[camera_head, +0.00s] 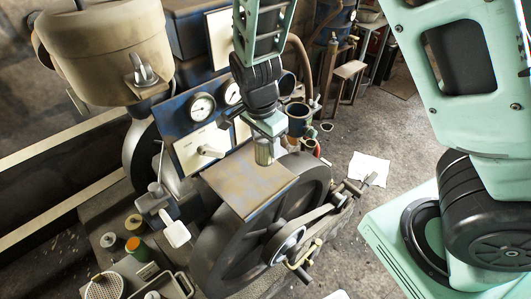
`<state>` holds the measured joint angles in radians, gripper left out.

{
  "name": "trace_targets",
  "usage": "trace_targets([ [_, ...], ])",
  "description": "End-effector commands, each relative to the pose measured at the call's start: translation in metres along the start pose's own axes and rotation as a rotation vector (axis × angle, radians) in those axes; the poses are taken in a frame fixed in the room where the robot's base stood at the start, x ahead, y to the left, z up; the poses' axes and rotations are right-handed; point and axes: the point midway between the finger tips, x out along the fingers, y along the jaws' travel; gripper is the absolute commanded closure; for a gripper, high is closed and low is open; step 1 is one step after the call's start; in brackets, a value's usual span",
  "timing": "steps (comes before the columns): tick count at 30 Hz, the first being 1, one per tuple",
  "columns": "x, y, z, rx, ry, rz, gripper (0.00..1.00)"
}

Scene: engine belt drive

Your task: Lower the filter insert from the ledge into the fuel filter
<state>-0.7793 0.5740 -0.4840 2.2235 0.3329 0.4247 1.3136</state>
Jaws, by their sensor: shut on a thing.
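My gripper (265,132) points down near the middle of the head view. It is shut on a small grey-green cylinder, which looks like the filter insert (263,153). The insert is upright, in front of or over the far edge of a flat brown plate (238,190), which may be the ledge. I cannot tell if its lower end touches the plate. A blue open-topped cup (297,117), probably the fuel filter, stands just right of my gripper. Its inside is mostly hidden by the viewing angle.
A blue gauge panel (200,106) stands left of my gripper, and a tan tank (100,55) at upper left. Small pots and a basket (103,287) sit at lower left. Floor at right holds a white paper (368,168).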

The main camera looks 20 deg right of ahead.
Motion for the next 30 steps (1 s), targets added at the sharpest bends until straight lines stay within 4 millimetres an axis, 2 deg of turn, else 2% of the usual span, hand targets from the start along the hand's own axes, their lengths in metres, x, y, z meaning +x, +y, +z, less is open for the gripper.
trace_targets([
  [3,-0.023,-0.001,-0.002,-0.001,-0.001,-0.005,0.83],
  [12,-0.06,0.0,-0.007,-0.001,0.0,0.0,0.83],
  [24,-0.094,0.0,-0.012,0.001,0.0,0.0,0.83],
  [30,-0.098,0.0,-0.012,0.001,0.0,0.0,0.83],
])
